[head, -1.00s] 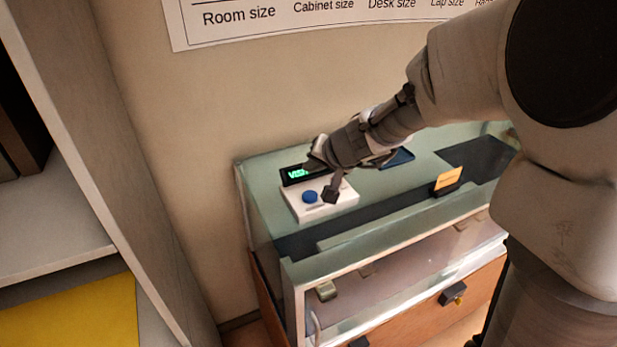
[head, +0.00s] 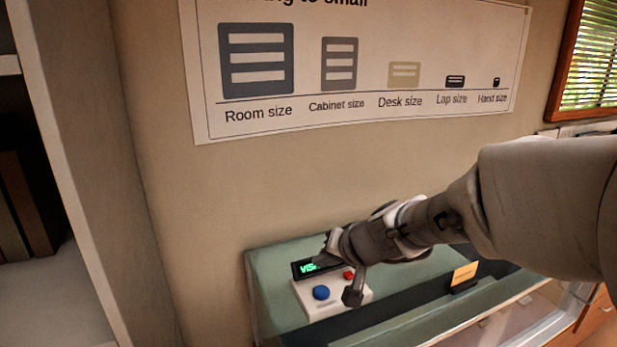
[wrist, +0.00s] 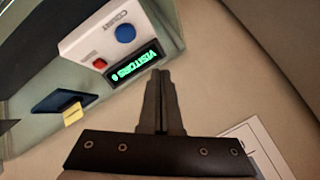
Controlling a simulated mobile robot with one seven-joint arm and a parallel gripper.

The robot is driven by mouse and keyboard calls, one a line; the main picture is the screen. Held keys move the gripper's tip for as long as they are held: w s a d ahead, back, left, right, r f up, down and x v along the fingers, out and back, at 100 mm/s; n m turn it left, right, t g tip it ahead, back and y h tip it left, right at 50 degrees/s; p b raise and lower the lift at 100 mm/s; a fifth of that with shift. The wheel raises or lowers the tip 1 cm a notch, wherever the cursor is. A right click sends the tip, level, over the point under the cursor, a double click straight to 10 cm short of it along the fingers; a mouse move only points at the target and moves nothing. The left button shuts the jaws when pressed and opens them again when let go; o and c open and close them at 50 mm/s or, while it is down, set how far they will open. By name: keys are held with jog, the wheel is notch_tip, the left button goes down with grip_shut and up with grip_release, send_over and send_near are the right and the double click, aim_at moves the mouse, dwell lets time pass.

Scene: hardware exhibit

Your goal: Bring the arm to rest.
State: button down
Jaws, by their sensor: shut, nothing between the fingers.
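My gripper (wrist: 160,88) shows in the wrist view with its two dark fingers closed together and nothing between them. The fingers point past the end of a white counter box, apart from it in the picture. In the head view my arm reaches in from the right, and its end is over the counter box (head: 322,302). The box has a blue button (head: 321,292), a red button (head: 349,275) and a green-lit display (head: 312,266). In the wrist view the display (wrist: 131,65) reads "VISITORS 0". I cannot tell the gap between gripper and box in the head view.
The box stands on a glass-topped case (head: 268,284) against the wall. An orange card (head: 465,273) stands to its right. A dark blue item (wrist: 58,101) lies near the box. A poster (head: 360,70) hangs above. Shelving (head: 75,180) stands at left, a window (head: 588,65) at upper right.

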jog(key=s+d+r+h, duration=0.1)
jog(key=s+d, duration=0.2)
jog(key=s, duration=0.4)
jog(key=s+d+r+n+g+h, duration=0.1)
jog(key=s+d, duration=0.3)
jog(key=s, duration=0.4)
jog(key=s+d+r+n+g+h, duration=0.1)
jog(key=s+d, duration=0.3)
jog(key=s, duration=0.4)
jog(key=shift+s+r+h, duration=0.25)
jog(key=shift+r+h, duration=0.1)
jog(key=shift+h, duration=0.55)
